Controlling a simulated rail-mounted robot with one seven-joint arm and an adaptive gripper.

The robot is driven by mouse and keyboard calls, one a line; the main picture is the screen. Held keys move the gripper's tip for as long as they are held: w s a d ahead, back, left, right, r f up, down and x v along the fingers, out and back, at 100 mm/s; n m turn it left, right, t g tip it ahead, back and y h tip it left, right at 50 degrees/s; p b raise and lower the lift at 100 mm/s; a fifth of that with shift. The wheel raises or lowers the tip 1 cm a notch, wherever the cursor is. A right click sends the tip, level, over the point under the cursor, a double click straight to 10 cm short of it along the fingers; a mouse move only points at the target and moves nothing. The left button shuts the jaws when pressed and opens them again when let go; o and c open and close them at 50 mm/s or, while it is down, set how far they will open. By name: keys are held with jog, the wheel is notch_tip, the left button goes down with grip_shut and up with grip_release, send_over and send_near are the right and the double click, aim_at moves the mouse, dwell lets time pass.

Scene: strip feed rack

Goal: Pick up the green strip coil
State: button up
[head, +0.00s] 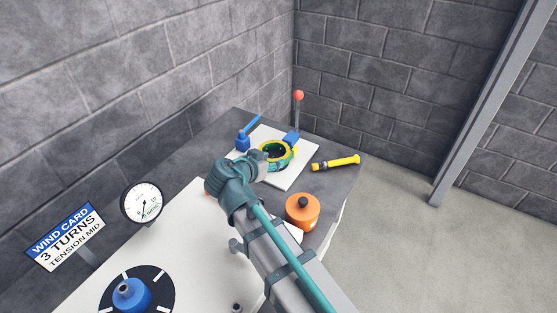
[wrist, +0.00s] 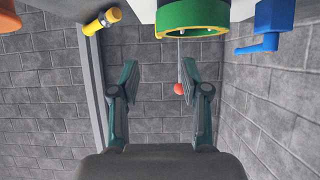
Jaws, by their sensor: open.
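The green strip coil (head: 289,160) is a green ring with a yellow inner part and a dark centre, on a white plate (head: 297,175) on the bench. It also shows at the top edge of the wrist view (wrist: 193,15), partly cut off. My gripper (head: 264,160) is close by the coil's near left side in the head view and covers part of it. In the wrist view my gripper (wrist: 157,78) has its two fingers spread with nothing between them, and the coil is beyond the fingertips, towards the top. I cannot tell whether a finger touches the coil.
Blue clamps (head: 243,141) stand at the plate, with a red-knobbed lever (head: 299,96) behind. A yellow cylindrical tool (head: 337,162) and an orange knobbed pot (head: 302,211) are to the right. A gauge (head: 143,202) and wind card (head: 65,236) stand left. Block walls close off the back.

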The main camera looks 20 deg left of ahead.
aim_at(286, 156)
jog(key=p+x, duration=0.1)
jog(key=x, duration=0.3)
jog(key=shift+w, duration=0.2)
jog(key=shift+a+p+x, duration=0.2)
jog(key=shift+p+x, duration=0.85)
jog(key=shift+x, duration=2.1)
jog(key=shift+s+f, duration=0.1)
jog(key=shift+f, duration=0.1)
grip_shut()
